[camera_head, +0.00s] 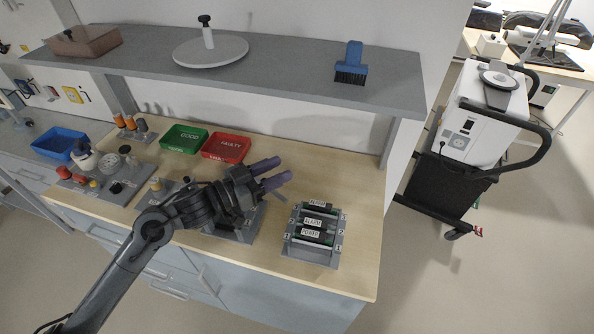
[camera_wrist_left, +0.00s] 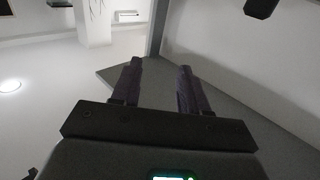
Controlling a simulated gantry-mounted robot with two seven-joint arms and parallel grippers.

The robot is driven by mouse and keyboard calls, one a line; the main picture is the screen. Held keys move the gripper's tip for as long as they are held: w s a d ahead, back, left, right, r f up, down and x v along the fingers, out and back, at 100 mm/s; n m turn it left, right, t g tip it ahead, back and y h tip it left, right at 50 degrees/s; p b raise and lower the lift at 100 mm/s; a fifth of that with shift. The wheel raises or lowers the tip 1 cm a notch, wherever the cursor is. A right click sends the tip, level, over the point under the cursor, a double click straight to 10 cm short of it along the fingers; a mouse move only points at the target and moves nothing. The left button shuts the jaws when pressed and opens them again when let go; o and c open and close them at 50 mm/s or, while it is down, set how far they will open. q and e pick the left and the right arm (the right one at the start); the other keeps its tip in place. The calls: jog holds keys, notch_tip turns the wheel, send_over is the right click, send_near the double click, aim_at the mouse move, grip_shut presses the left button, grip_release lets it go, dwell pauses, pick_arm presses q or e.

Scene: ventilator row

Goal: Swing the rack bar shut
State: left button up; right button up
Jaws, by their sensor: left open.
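The rack (camera_head: 313,255) stands on the right part of the wooden bench. It holds several dark modules labelled ALARM (camera_head: 314,221) and POWER, with numbers on its sides. I cannot make out the rack bar or its position clearly. My left gripper (camera_head: 284,168) is above the bench, up and to the left of the rack and apart from it. My right gripper is not in view.
A grey shelf (camera_head: 270,68) runs above the bench, with a blue brush (camera_head: 351,64) on it. Green (camera_head: 184,139) and red (camera_head: 226,147) trays stand at the bench's back. A grey fixture (camera_head: 245,228) is partly hidden under my left arm. Bench around the rack's right is clear.

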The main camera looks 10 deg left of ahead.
pick_arm(q)
jog(key=s+d+r, duration=0.1)
jog(key=d+r, duration=0.2)
jog(key=d, duration=0.2)
jog(key=shift+s+d+r+b, duration=0.15)
jog(key=shift+d+r+b, duration=0.1)
jog(key=shift+b, duration=0.1)
jog(key=shift+c, duration=0.3)
